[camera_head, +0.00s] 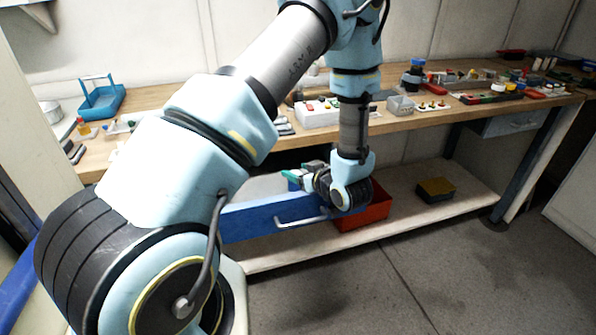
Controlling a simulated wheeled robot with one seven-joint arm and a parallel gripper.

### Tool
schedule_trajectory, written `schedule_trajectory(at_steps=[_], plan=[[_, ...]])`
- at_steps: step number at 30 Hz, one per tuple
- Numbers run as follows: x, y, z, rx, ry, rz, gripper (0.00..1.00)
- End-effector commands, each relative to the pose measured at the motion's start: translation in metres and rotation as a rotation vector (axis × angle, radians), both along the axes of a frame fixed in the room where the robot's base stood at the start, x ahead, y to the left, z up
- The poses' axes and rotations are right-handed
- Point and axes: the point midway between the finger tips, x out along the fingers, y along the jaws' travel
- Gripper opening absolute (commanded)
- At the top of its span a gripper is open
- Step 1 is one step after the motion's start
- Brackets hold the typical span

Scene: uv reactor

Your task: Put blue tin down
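My gripper (299,176) is at the end of my arm, low in front of the bench, pointing left. It is over or just behind the right part of a blue drawer front (262,221) with a grey bar handle. A small green part shows at the gripper's tip; I cannot tell whether it is a finger or a held thing. My wrist hides much of this area, so open or shut does not show. I cannot make out a blue tin for certain. A dark container with a blue top (416,64) stands on the bench.
The wooden bench (150,98) holds a blue carrier (101,101), a white box with buttons (318,117) and many small items to the right. The floor at right is clear.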

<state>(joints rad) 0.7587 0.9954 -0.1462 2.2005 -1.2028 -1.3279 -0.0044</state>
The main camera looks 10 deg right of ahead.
Motion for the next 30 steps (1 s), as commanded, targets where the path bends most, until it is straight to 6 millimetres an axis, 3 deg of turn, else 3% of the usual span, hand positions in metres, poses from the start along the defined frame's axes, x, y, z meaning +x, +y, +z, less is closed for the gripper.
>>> schedule_trajectory(at_steps=[1,3,8,16,18,30], plan=[[-0.006,0.001,-0.015,-0.005,0.028,0.001,0.75],[-0.006,0.001,-0.016,-0.005,0.028,0.001,0.81],[-0.006,0.001,-0.016,-0.005,0.029,0.001,0.81],[-0.007,0.001,0.001,-0.005,0.029,0.002,0.81],[-0.02,-0.005,0.001,-0.005,0.027,-0.004,0.81],[-0.089,-0.032,0.038,-0.003,0.019,-0.003,0.81]])
